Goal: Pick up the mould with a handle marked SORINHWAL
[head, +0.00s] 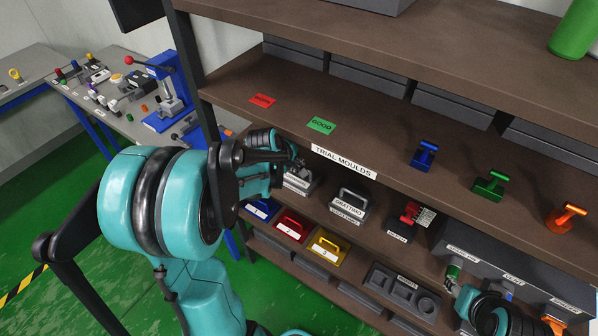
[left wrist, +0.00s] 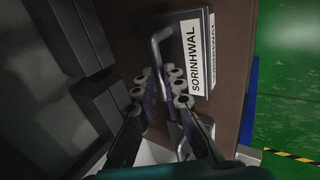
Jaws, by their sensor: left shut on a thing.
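The mould marked SORINHWAL (left wrist: 194,58) is a grey block with a white label and a pale bar handle (left wrist: 155,42). In the left wrist view its label reads sideways. My left gripper (left wrist: 161,84) is shut on the handle, with the fingers covering part of it. In the head view my left gripper (head: 291,162) is at the left end of the shelf row, above that mould (head: 298,184), which it partly hides. I cannot tell whether the mould is off the shelf. My right gripper (head: 462,291) is at the lower right, its fingers unclear.
A similar mould marked GRATIMO (head: 348,206) stands to the right, then a red-and-black device (head: 410,214). The shelf above (head: 370,145) is close over the gripper. Blue, red and yellow handled blocks (head: 328,246) sit below. A grey labelled box (head: 510,268) is at right.

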